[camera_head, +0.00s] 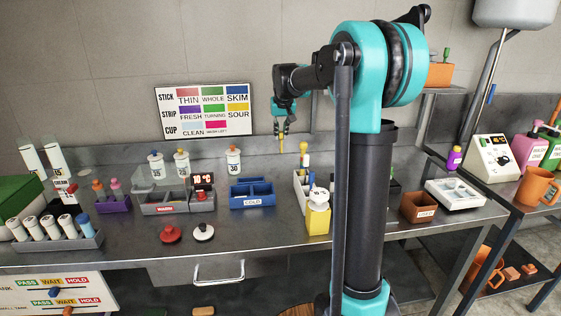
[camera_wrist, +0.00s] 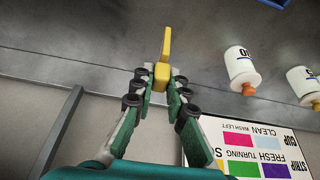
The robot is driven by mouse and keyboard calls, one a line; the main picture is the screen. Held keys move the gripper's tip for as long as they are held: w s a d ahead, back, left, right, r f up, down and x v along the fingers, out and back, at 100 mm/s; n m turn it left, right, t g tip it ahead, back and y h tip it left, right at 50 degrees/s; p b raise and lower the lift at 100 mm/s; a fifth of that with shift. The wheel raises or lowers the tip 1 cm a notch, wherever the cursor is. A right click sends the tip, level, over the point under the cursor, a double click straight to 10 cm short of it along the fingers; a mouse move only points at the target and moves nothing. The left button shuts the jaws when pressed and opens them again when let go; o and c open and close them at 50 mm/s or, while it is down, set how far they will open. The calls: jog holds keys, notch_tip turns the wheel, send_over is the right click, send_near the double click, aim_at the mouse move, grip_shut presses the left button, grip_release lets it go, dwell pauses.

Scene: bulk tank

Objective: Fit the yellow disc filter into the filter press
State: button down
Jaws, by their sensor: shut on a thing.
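My gripper (camera_head: 282,122) is raised above the back of the steel bench, in front of the wall. It is shut on a small yellow piece (camera_head: 282,136), which hangs below the fingertips. In the wrist view the fingertips (camera_wrist: 159,77) pinch a yellow block, and a thin yellow part (camera_wrist: 166,43) sticks out beyond them. This looks like the yellow disc filter seen edge-on, but its round face does not show. I cannot tell for sure which thing is the filter press. A red knobbed disc (camera_head: 170,235) and a white knobbed disc (camera_head: 203,232) lie at the bench's front.
A blue divided bin (camera_head: 252,194) stands below and left of my gripper. White bottles (camera_head: 233,160) stand near the wall, under a colour chart (camera_head: 205,108). A white rack (camera_head: 300,188) and a yellow box (camera_head: 317,222) stand beside my column. The bench front between the discs and yellow box is clear.

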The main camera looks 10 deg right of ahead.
notch_tip(320, 180, down, 12)
jog(key=shift+r, duration=0.15)
dwell(0.3)
jog(key=c, duration=1.5)
grip_release()
jog(key=shift+c, duration=0.2)
